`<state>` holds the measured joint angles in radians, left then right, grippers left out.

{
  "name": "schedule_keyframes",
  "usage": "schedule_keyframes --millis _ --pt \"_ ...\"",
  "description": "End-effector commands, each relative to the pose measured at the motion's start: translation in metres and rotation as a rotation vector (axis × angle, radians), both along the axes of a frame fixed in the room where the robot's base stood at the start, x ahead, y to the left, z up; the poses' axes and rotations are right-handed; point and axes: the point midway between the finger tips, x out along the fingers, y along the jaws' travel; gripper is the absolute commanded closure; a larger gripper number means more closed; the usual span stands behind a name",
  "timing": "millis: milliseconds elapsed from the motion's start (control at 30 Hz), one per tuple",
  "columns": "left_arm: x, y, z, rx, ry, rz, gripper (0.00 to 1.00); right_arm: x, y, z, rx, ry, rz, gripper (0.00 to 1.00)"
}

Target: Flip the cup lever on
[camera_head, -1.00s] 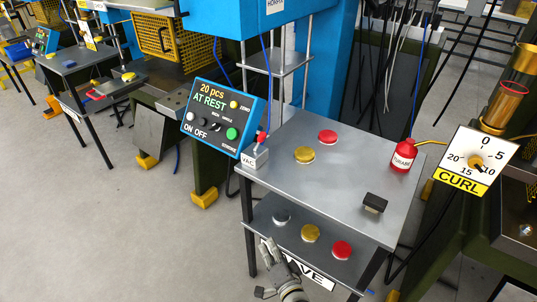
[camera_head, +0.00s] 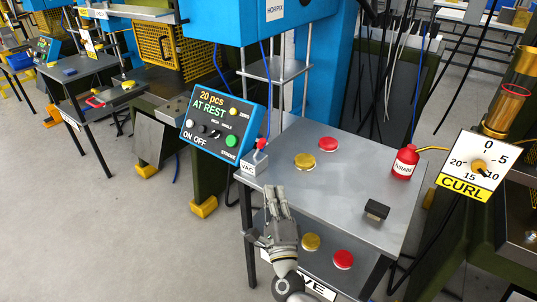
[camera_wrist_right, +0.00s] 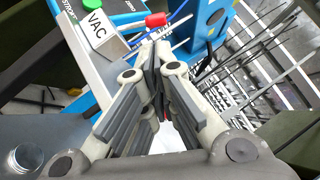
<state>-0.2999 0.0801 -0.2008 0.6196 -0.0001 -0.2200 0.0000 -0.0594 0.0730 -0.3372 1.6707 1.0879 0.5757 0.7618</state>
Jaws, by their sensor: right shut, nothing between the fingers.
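The cup lever (camera_head: 260,146) is a small lever with a red tip on the grey VAC box (camera_head: 254,167), at the left corner of the steel table. In the right wrist view its red knob (camera_wrist_right: 155,20) shows just beyond my fingertips, beside the VAC label (camera_wrist_right: 97,28). My right gripper (camera_head: 278,190) is shut and empty, at the table's front-left edge. It is below and right of the VAC box in the head view, apart from the lever. My left gripper is not in view.
The blue control panel (camera_head: 222,125) reads "AT REST" and stands behind the VAC box. On the table (camera_head: 345,180) are a gold lid (camera_head: 305,161), a red lid (camera_head: 328,144), a red bottle (camera_head: 404,162) and a black block (camera_head: 376,210). A CURL dial (camera_head: 477,168) stands at right.

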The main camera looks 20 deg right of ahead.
Motion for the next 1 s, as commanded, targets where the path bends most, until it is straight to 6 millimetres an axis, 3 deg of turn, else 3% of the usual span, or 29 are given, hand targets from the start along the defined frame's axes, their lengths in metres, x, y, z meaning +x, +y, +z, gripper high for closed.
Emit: schedule_keyframes --millis 600,1000 --pt "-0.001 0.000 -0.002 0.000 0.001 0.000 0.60 0.101 -0.018 0.032 -0.002 -0.002 0.000 1.00" --pt "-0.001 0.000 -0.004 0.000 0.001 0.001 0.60 0.119 -0.021 0.037 -0.002 0.000 -0.001 1.00"
